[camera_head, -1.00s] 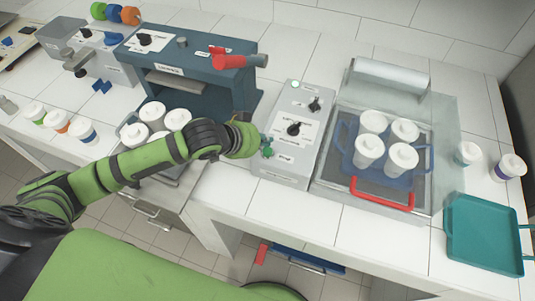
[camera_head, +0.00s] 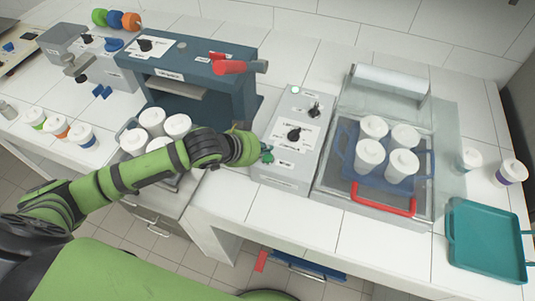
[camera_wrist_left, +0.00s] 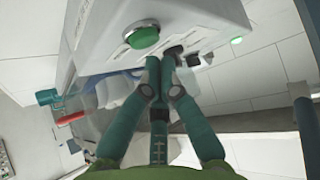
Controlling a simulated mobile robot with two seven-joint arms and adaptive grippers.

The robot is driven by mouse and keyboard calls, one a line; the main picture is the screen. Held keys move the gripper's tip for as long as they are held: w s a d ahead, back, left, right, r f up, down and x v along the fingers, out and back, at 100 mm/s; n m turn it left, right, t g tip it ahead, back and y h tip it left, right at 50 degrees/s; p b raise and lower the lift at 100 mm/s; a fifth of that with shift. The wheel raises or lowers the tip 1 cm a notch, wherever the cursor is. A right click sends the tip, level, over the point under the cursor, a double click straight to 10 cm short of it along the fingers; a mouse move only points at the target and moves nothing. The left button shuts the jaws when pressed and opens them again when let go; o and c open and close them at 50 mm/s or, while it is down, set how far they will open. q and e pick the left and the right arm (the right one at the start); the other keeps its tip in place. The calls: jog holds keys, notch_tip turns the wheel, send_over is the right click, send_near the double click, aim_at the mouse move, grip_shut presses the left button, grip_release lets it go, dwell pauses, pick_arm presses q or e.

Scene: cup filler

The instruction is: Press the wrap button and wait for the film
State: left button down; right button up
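The green wrap button (camera_head: 268,158) is on the front of the grey control box (camera_head: 290,140) and shows larger in the left wrist view (camera_wrist_left: 142,37). My left gripper (camera_head: 265,150) is at the button's near left, its teal fingers (camera_wrist_left: 160,62) together and empty. The fingertips are close to the button; I cannot tell whether they touch it. Right of the box, several white-lidded cups (camera_head: 372,127) stand in a blue tray (camera_head: 347,139) on the wrapping bed. A film roll (camera_head: 388,80) lies behind them. I see no film over the cups. My right gripper is out of view.
A red handle (camera_head: 383,203) fronts the wrapping bed. A teal tray (camera_head: 485,240) and two loose cups (camera_head: 511,172) are on the right. Left, a dark blue press (camera_head: 195,65) stands behind more white-lidded cups (camera_head: 153,118). A small green lamp (camera_head: 295,90) glows on the control box.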

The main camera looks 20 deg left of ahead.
aim_at(264, 157)
pick_arm(q)
jog(key=shift+f, duration=0.1)
dwell(0.5)
jog(key=shift+f, duration=0.35)
jog(key=shift+f, duration=0.35)
dwell(0.5)
jog(key=shift+r+p, duration=0.75)
jog(key=shift+p, duration=0.2)
notch_tip(264, 157, up, 3)
jog(key=p, duration=0.3)
jog(key=shift+f, duration=0.15)
jog(key=shift+r+p, duration=0.35)
jog(key=shift+r, duration=1.3)
